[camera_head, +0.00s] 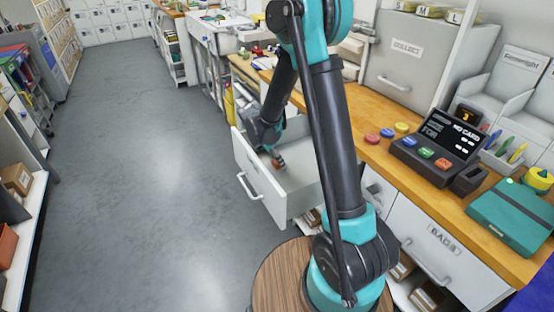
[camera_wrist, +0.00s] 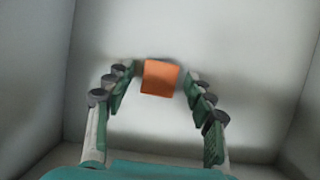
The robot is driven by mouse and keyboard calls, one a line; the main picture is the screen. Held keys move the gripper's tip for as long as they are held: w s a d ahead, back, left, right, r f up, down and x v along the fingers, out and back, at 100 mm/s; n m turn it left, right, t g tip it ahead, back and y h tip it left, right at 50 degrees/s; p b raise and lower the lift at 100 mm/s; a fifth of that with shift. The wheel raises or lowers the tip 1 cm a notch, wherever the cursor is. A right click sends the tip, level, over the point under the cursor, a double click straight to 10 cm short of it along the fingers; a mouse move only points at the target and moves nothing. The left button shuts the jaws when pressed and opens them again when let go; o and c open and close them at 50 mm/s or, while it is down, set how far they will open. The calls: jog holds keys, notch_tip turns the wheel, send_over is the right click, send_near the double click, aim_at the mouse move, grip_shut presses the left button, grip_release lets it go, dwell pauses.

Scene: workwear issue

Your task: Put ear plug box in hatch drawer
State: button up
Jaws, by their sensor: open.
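A small orange box (camera_wrist: 160,78), likely the ear plug box, is inside the pale grey walls of an open drawer (camera_wrist: 230,40). My gripper (camera_wrist: 158,82) is open, with a fingertip on either side of the box and a narrow gap at each side. In the head view the open drawer (camera_head: 252,178) is pulled out from under the counter. My gripper (camera_head: 277,160) reaches down into it, beside a small orange-red patch. My arm hides the drawer's right part. Whether the box rests fully on the drawer's bottom is hard to tell.
The wooden counter (camera_head: 375,150) runs along the right, with a card terminal (camera_head: 437,143), coloured buttons, a teal case (camera_head: 513,215) and a grey COLLECT bin (camera_head: 405,60). A closed BAGS drawer (camera_head: 440,245) is below. The floor (camera_head: 140,180) to the left is clear.

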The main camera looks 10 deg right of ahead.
jog(key=v, duration=1.2)
